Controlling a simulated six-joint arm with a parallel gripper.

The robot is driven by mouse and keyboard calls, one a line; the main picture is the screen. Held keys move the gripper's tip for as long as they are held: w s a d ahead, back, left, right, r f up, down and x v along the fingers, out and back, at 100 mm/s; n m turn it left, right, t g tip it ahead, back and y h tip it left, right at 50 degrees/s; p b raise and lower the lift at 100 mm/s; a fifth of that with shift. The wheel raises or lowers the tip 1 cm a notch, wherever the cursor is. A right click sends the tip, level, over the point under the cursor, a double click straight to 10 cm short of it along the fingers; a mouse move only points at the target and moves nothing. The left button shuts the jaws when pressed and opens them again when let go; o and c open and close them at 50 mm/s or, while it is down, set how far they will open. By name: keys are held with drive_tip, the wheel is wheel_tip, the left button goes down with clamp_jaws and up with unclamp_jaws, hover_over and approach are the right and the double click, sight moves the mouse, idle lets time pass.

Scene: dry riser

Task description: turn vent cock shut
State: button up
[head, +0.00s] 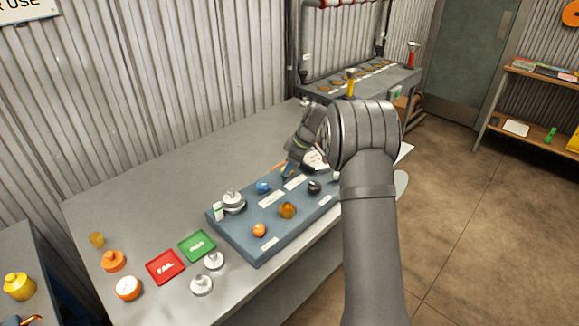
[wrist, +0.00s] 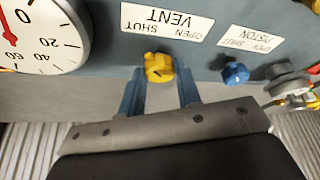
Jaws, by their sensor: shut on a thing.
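The vent cock is a small yellow knob (wrist: 158,67) at the upper middle of the wrist view, on the blue-grey panel below a white label reading VENT, OPEN and SHUT, upside down in this view. My gripper (wrist: 160,82) is shut on it, with one blue finger at each side. I cannot tell which mark the knob points to. In the head view my gripper (head: 289,171) is at the far edge of the panel (head: 249,253), and my arm hides much of that area.
A white gauge (wrist: 40,35) stands beside the vent cock in the wrist view, and a blue piston knob (wrist: 235,73) is on the other side. A red tray (head: 166,267), a green tray (head: 197,245) and loose caps lie left of the panel. The bench's back left is clear.

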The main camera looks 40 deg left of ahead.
drive_tip(key=o, duration=1)
drive_tip(key=shift+c, duration=0.2)
drive_tip(key=v, duration=1.7)
drive_tip(key=shift+r, duration=0.2)
drive_tip(key=x, duration=1.7)
drive_tip(key=shift+f, duration=0.2)
